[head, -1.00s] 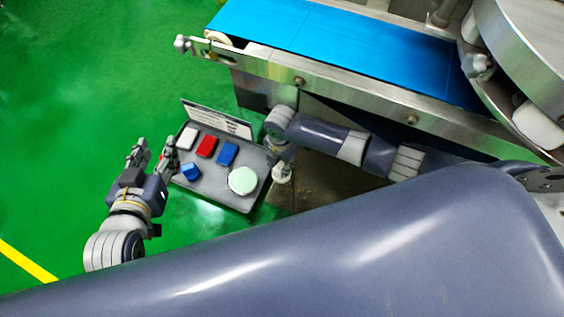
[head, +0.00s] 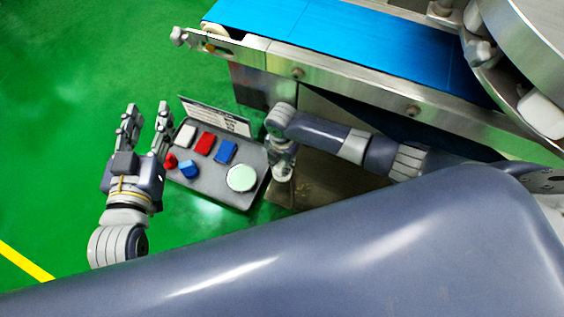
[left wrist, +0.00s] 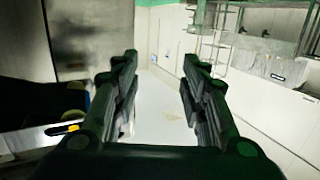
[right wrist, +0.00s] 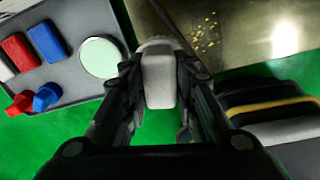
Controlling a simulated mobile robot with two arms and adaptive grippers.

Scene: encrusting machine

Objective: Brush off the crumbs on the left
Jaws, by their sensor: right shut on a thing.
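Yellow crumbs (right wrist: 203,30) lie scattered on a metal surface (right wrist: 240,45) at the top of the right wrist view. I cannot make them out in the head view. My right gripper (right wrist: 160,95) is shut on a pale grey-white piece (right wrist: 159,78), which looks like a brush handle; its far end is unclear. The crumbs lie beyond it, slightly right. In the head view my right gripper (head: 283,160) is beside the machine, right of a grey panel (head: 210,190). My left gripper (head: 146,112) is open and empty, left of that panel; its fingers also stand apart in the left wrist view (left wrist: 158,75).
The panel carries white, red (head: 204,143) and blue (head: 226,152) blocks, red and blue knobs, and a pale green disc (head: 241,178). A blue conveyor belt (head: 350,50) with a metal side rail runs above my right arm. Green floor is clear at left.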

